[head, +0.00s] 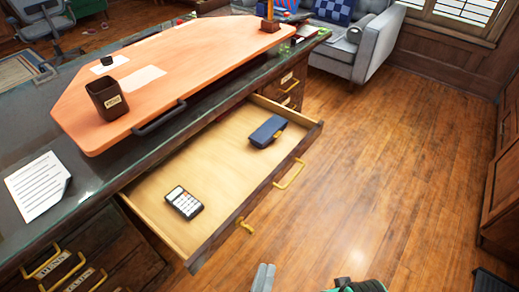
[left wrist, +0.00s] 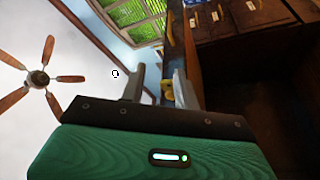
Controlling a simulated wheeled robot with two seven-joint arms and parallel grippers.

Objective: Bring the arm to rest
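My left gripper (head: 264,278) shows at the bottom edge of the head view, its grey fingertips just in front of the open drawer. In the left wrist view its two fingers (left wrist: 157,88) stand apart with nothing held between them; a yellow handle (left wrist: 168,90) shows beyond the gap. A green and black part of my own body is cut off at the bottom of the head view. My right gripper cannot be made out.
The desk drawer (head: 215,238) is pulled out, holding a calculator (head: 184,202) and a dark blue case (head: 268,131). A brown cup (head: 107,98) stands on the orange desktop board (head: 190,62). Wooden floor (head: 390,160) lies clear to the right; a grey sofa (head: 360,45) stands behind.

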